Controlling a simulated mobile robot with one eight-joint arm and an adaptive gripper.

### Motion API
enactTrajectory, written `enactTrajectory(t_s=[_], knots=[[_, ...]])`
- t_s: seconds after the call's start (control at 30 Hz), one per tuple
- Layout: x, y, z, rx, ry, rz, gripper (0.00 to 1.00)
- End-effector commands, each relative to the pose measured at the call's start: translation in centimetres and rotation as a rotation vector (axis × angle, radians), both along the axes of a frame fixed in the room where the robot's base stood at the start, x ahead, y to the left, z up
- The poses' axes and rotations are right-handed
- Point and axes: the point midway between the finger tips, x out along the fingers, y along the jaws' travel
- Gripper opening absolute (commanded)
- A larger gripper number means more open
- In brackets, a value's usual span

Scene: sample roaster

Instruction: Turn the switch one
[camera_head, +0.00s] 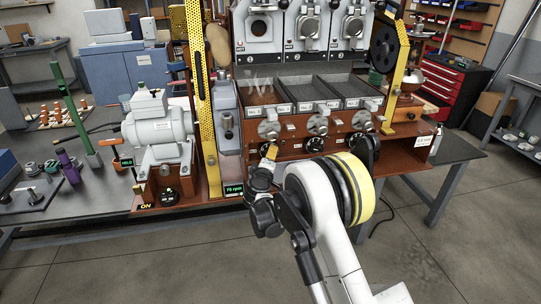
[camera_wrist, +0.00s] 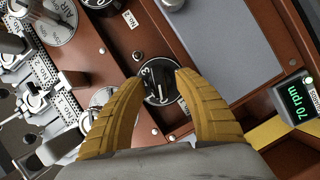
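A black round switch knob (camera_wrist: 160,84) with white markings sits on the brown front panel (camera_wrist: 150,45) of the roaster. My gripper (camera_wrist: 159,76) is open, with its two yellow fingertips on either side of this knob in the wrist view. I cannot tell whether the fingertips touch it. In the head view, my gripper (camera_head: 268,153) is at the left part of the roaster front. My arm and gripper hide the knob there. Another black knob (camera_wrist: 98,4) is further up the panel in the wrist view, beside a "NO.2" label (camera_wrist: 130,20).
A green-lit "70 rpm" display (camera_head: 234,190) is left of my gripper; it also shows in the wrist view (camera_wrist: 297,101). Metal sample handles (camera_head: 317,125) stick out above the panel. A yellow upright (camera_head: 206,110) and a grey motor (camera_head: 158,125) stand to the left.

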Motion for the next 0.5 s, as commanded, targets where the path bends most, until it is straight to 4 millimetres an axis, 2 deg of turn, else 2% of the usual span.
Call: enactTrajectory(t_s=[0.3,0.5], knots=[[-6.9,0.7,1.1,0.000,0.000,0.003,0.38],[-9.9,0.9,1.5,0.000,-0.001,0.002,0.38]])
